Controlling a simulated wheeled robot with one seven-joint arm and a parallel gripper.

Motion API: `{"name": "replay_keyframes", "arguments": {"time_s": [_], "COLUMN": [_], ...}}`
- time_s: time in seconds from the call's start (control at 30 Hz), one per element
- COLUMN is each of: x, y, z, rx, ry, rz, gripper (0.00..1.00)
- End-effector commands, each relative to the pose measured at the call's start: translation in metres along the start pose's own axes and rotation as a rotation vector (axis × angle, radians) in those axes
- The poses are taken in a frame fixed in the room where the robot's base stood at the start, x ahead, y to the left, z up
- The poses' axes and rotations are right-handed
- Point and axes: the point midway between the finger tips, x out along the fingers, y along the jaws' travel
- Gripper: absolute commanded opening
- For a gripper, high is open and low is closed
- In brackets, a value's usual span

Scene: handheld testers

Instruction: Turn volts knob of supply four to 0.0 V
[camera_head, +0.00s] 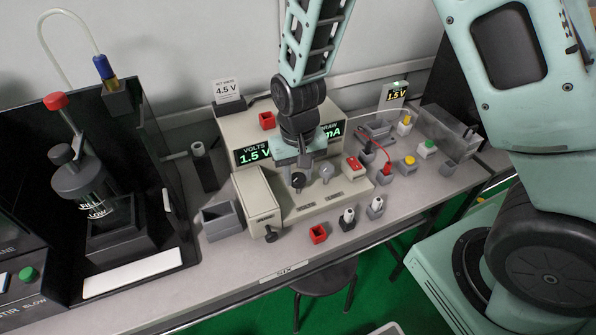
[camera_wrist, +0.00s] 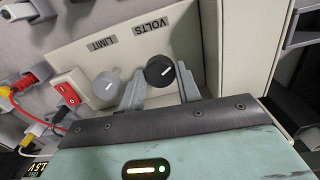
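A cream power supply (camera_head: 318,200) has a green display reading VOLTS 1.5 V (camera_head: 255,155). Its black volts knob (camera_head: 298,180) is on the sloped front. In the wrist view the volts knob (camera_wrist: 160,72) is below the VOLTS label, with a white pointer mark. A grey limit knob (camera_wrist: 107,84) is beside it. My gripper (camera_head: 302,168) is above the front panel. In the wrist view my gripper (camera_wrist: 160,76) is open, with one finger on each side of the volts knob. I cannot tell whether the fingers touch it.
A red rocker switch (camera_head: 354,164) is beside the grey knob. A cream box with a lever (camera_head: 257,200) stands left of the knobs. A card reads 4.5 V (camera_head: 228,90). Red leads (camera_head: 372,148) and several small blocks are at right. A bench-edge label (camera_head: 284,271) is hard to read.

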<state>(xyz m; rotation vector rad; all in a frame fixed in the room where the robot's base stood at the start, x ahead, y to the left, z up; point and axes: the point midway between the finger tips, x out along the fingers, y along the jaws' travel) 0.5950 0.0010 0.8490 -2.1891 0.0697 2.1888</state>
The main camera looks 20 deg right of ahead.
Motion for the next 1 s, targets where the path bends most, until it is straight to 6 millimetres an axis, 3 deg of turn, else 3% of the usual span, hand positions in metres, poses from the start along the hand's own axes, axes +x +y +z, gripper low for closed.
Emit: {"name": "replay_keyframes", "arguments": {"time_s": [0.07, 0.47, 1.0], "x": [-0.0001, -0.0007, -0.0016], "y": [0.0000, 0.0004, 0.0001], "z": [0.0000, -0.0001, -0.0001], "rx": [0.000, -0.053, -0.488], "ry": [0.000, 0.000, -0.001], "rz": [0.000, 0.000, -0.001], "gripper": [0.11, 0.11, 0.11]}}
